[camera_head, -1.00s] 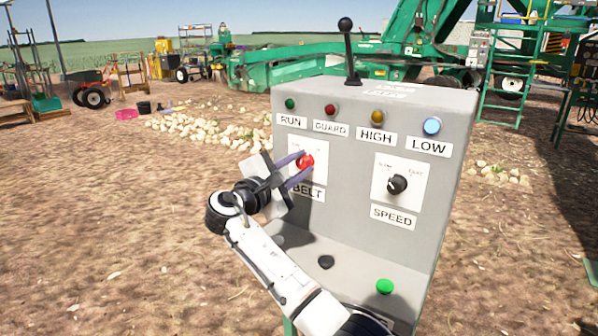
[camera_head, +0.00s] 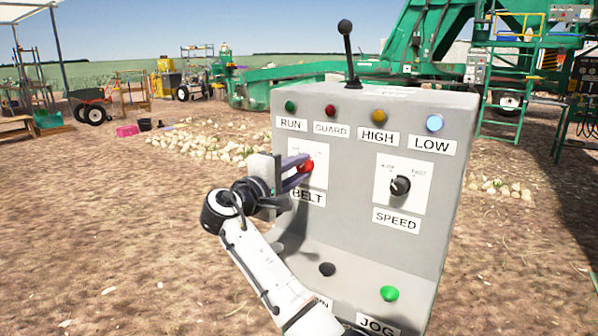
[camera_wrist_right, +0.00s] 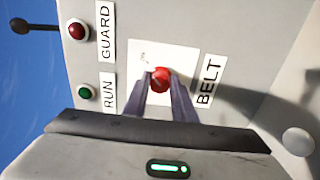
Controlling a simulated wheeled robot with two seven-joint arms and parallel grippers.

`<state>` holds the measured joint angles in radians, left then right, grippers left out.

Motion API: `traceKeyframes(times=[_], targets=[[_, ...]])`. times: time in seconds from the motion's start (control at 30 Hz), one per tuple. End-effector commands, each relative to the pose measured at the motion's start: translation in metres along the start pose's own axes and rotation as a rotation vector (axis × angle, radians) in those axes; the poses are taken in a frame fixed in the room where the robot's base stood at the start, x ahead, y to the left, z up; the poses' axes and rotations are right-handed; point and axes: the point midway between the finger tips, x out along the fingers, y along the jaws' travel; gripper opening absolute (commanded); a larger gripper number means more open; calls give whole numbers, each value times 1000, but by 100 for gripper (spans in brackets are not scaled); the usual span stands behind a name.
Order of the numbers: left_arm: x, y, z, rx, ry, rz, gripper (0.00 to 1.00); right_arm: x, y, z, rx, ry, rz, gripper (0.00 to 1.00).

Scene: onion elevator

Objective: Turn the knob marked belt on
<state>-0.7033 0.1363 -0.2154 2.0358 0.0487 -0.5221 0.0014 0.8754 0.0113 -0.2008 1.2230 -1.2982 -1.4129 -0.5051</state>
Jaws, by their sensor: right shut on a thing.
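The red belt knob (camera_head: 306,165) sits on a white plate above the BELT label (camera_head: 309,196), on the left of the grey control box (camera_head: 350,220). My right gripper (camera_head: 300,170) reaches it from the left, with its purple fingers shut on the knob. In the right wrist view the red knob (camera_wrist_right: 160,78) lies between the two fingertips (camera_wrist_right: 161,84), in front of the white plate (camera_wrist_right: 180,58). The markings on the plate are too small to read. My left gripper is not in view.
The black SPEED knob (camera_head: 400,185) is to the right on the same face. Coloured lamps run along the top, and a black lever (camera_head: 347,50) stands on the box. A black button (camera_head: 327,269) and a green JOG button (camera_head: 389,293) are on the lower ledge.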

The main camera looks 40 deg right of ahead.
Motion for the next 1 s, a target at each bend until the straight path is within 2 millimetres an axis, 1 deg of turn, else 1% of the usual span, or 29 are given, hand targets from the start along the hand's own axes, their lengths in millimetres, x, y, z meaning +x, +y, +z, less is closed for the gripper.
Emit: traceKeyframes(times=[0.37, 0.4, 0.5, 0.73, 0.83, 0.93, 1.0], targets=[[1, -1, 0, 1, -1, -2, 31, -1, -2, 0, 6, -1, -5, 2], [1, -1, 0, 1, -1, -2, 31, -1, -2, 0, 6, -1, -5, 29], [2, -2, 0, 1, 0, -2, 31, -1, -2, 0, 5, 0, -4, 43], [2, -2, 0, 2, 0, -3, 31, 0, -1, 0, 4, 0, -2, 43], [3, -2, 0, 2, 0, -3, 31, -4, -1, 0, 4, 1, -2, 43], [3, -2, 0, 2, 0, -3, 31, -14, -1, -1, 4, 3, -1, 43], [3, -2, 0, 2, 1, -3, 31, -27, -1, -1, 5, 3, -3, 43]])
